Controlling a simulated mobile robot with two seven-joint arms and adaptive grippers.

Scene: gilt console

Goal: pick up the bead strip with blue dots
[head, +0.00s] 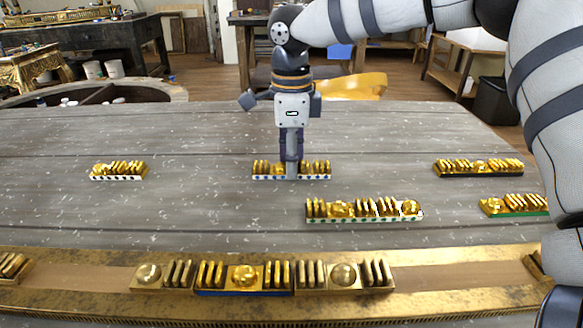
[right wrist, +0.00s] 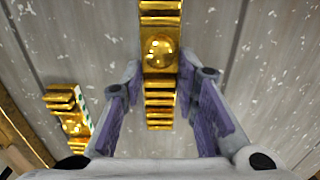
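The bead strip with blue dots (head: 263,172) lies on the grey table in the middle of the head view, its gold beads on a white base with blue dots. My right gripper (head: 291,160) points straight down over its middle and hides part of it. In the right wrist view the gold strip (right wrist: 160,50) runs between the two spread purple-padded fingers of my right gripper (right wrist: 160,85), one on each side. I cannot tell whether the fingers touch it. My left gripper is not in view.
A white strip with green dots (head: 364,217) lies close in front to the right. A dark-dotted strip (head: 118,171) lies left; a black-based strip (head: 478,169) and a green-based strip (head: 515,205) lie right. A gilt edge (head: 80,280) with inlaid beads runs along the front.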

